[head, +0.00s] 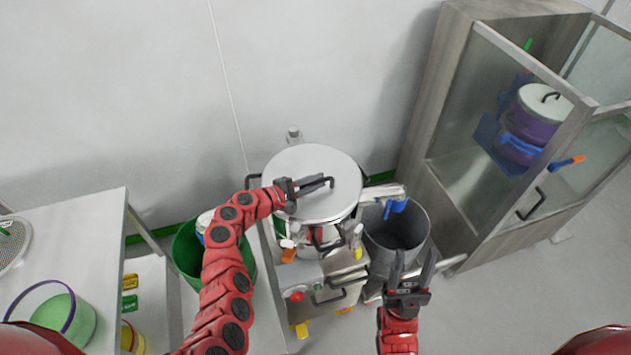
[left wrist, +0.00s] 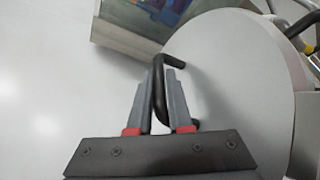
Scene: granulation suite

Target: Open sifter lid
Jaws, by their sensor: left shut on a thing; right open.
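The sifter lid (head: 312,165) is a round, pale metal disc on top of the sifter at the centre of the head view. It also fills much of the left wrist view (left wrist: 235,85). A black bar handle (left wrist: 174,62) stands on the lid. My left gripper (head: 328,183) is over the lid, with its fingers on both sides of the handle and shut on it; it shows in the left wrist view too (left wrist: 163,85). The lid appears to sit flat on the sifter. My right gripper (head: 410,262) is open and empty, low in front of the grey bin.
A grey bin (head: 413,250) stands right of the sifter, below a blue-tipped outlet (head: 395,207). A glass-doored cabinet (head: 440,110) stands at the right. A green bin (head: 185,255) is at the left, near a white table (head: 70,235). A red button (head: 297,296) is on the sifter's front.

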